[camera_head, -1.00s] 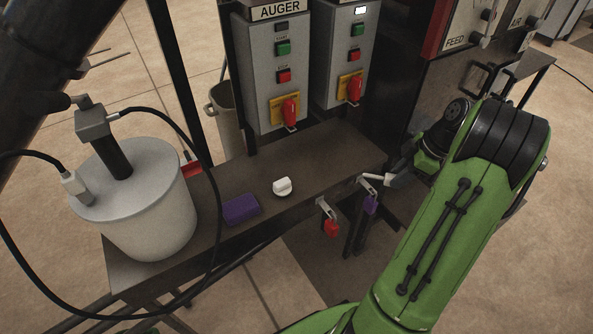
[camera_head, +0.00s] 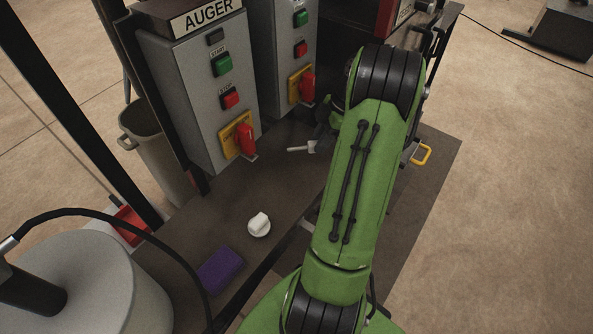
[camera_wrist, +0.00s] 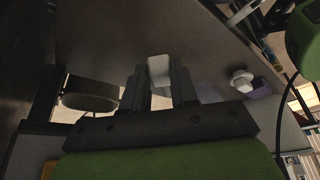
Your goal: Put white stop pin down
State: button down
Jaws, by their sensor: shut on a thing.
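The white stop pin (camera_head: 298,149) sticks out from my gripper (camera_head: 313,146) over the far part of the dark bench in the head view, below the isolator switches. In the wrist view, the pale pin (camera_wrist: 158,70) sits between the two dark fingers of my gripper (camera_wrist: 160,84), which are shut on it. It appears held close above the bench top (camera_head: 232,192); whether it touches is unclear. My forearm hides part of the bench's front edge.
A white knob (camera_head: 259,225) and a purple block (camera_head: 220,269) lie on the bench. The AUGER box (camera_head: 200,85) with a red switch (camera_head: 245,141) stands behind. A pale canister (camera_head: 75,290) with a cable is at lower left. Bench between pin and knob is clear.

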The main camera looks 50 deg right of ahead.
notch_tip(320, 180, down, 7)
jog(key=shift+w+r+b, duration=0.1)
jog(key=shift+b, duration=0.95)
jog(key=shift+r, duration=0.15)
jog(key=c, duration=1.3)
grip_release()
jog(key=shift+f, duration=0.2)
jog(key=shift+c, duration=0.2)
jog(key=o, duration=0.5)
jog(key=shift+c, duration=0.2)
jog(key=shift+r, duration=0.1)
jog(key=p+v, duration=0.5)
jog(key=v, duration=0.7)
